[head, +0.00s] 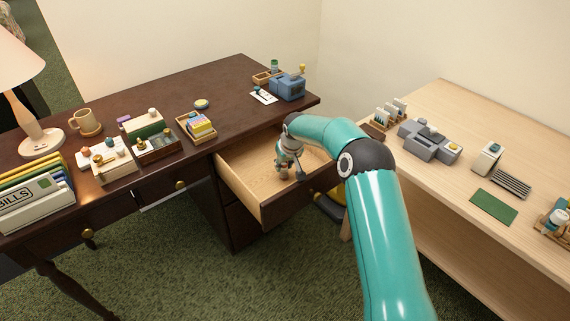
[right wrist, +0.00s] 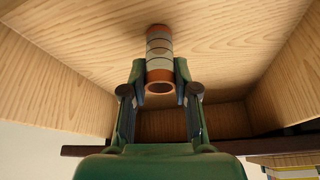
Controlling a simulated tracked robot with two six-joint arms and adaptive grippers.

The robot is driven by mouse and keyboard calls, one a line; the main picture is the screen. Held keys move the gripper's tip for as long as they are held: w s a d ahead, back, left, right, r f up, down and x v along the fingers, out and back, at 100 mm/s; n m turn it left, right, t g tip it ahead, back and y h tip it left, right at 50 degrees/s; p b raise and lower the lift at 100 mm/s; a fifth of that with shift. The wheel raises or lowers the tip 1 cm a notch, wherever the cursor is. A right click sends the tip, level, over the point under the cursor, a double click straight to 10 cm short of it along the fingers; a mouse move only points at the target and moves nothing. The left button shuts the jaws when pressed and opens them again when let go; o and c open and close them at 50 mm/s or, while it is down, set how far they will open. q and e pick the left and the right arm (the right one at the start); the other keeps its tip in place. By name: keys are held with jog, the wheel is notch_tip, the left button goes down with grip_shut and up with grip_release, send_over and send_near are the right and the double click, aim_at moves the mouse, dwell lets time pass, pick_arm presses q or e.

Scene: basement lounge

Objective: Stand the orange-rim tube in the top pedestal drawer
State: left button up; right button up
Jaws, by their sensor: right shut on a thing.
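The top pedestal drawer (head: 246,172) is pulled out from the dark desk, and its pale wood inside is bare around my gripper. My right gripper (head: 291,172) reaches down into it from above. In the right wrist view my right gripper (right wrist: 161,88) is shut on the orange-rim tube (right wrist: 159,62), a grey-banded tube with orange ends. Its open end faces the camera and its far end points at the drawer floor (right wrist: 215,40). I cannot tell whether the far end touches the floor. My left gripper is not in view.
The dark desk (head: 215,90) holds a lamp (head: 40,135), a mug (head: 86,122), small boxes and a blue-grey device (head: 288,87). A light wood table (head: 465,100) with several items stands at the right. Drawer walls surround my right gripper closely.

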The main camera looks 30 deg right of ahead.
jog(key=o, duration=0.9)
jog(key=shift+o, duration=0.2)
jog(key=v, duration=1.2)
